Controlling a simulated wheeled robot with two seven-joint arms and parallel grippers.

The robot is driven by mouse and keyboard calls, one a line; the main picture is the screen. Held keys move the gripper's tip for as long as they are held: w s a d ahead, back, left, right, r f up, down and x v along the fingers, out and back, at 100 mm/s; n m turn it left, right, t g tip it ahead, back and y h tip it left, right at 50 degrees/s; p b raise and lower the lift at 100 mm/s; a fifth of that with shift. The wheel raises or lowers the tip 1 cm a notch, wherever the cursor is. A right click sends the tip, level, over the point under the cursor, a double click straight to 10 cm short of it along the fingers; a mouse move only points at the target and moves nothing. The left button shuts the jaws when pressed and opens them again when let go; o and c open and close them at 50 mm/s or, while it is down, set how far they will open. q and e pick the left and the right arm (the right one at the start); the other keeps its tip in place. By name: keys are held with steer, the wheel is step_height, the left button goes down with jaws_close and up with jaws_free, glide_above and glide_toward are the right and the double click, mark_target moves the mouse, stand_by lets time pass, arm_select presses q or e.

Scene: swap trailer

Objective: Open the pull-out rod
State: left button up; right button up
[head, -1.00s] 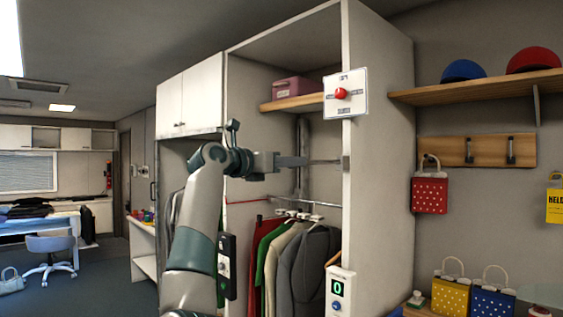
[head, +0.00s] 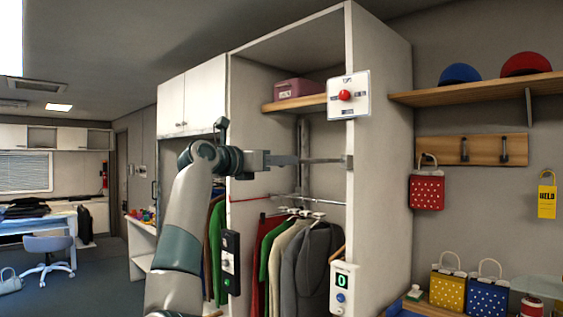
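A thin grey bar shows beyond the gripper, ending in a small block at the wardrobe's front upright; I cannot tell whether the bar belongs to the gripper or the wardrobe. Whether the fingers are open or holding anything is unclear. A metal clothes rod (head: 318,200) runs below the gripper, with several garments (head: 310,265) hanging from it. A vertical metal post (head: 304,142) stands behind the gripper.
The wardrobe's right side panel (head: 382,160) carries a white plate with a red knob (head: 345,96) and a counter box (head: 342,286) showing 0 on its front edge. A wooden shelf (head: 295,103) holds a pink box. A dark switch panel (head: 230,262) stands near my arm.

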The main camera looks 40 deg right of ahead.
steer(key=shift+o, duration=1)
steer(key=shift+a, duration=0.25)
arm_select(q)
steer(key=a+f+g+b, duration=0.1)
steer(key=b, duration=0.1)
steer(key=s+a+f+g+y+b, duration=0.1)
steer(key=a+f+b, duration=0.1)
steer(key=shift+s+a, duration=0.2)
arm_select(e)
steer(key=s+a, duration=0.1)
steer(key=a, duration=1.6)
steer(key=shift+s, duration=0.2)
